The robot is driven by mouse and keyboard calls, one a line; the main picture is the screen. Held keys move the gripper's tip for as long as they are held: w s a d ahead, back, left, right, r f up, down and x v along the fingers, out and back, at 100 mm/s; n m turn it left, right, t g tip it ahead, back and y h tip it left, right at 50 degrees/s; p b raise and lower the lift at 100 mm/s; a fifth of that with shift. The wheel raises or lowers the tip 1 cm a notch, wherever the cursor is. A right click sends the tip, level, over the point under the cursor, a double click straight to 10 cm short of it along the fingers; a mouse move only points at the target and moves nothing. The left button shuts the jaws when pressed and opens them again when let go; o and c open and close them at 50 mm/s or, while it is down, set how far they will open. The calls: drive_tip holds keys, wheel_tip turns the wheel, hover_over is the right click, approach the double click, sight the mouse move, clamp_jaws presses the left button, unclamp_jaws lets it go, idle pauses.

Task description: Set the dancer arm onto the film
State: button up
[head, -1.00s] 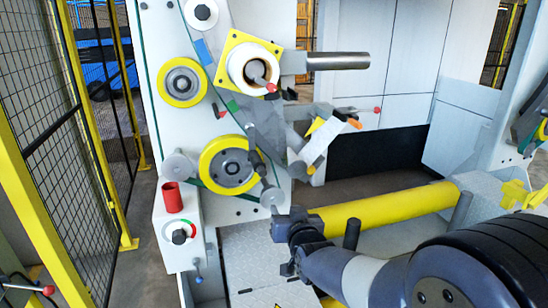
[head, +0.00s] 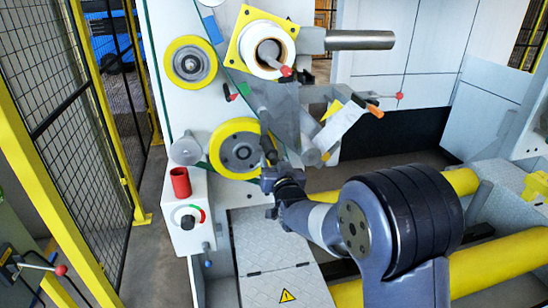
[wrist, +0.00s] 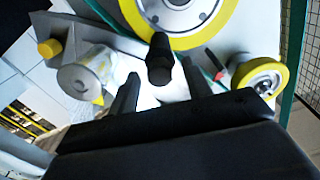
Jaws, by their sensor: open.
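The dancer arm's black knob (head: 267,148) stands out in front of the large yellow-rimmed wheel (head: 229,164) on the machine's white panel. In the wrist view the knob (wrist: 160,60) points toward my gripper (wrist: 160,84), between the fingertips, which stand open on either side of it. Contact cannot be told. In the head view my gripper (head: 272,181) is just below the knob and partly hides the arm's lower end.
A smaller yellow-rimmed wheel (head: 190,63) is at upper left. A bracket with an orange-tipped lever (head: 375,111) projects on the right. A control box (head: 188,222) with a red cup (head: 180,182) stands lower left. Yellow rollers (head: 490,268) lie at right. Mesh fencing (head: 60,110) bounds the left.

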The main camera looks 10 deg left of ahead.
drive_tip(key=shift+x, duration=0.9)
drive_tip(key=shift+c, duration=0.5)
clamp_jaws()
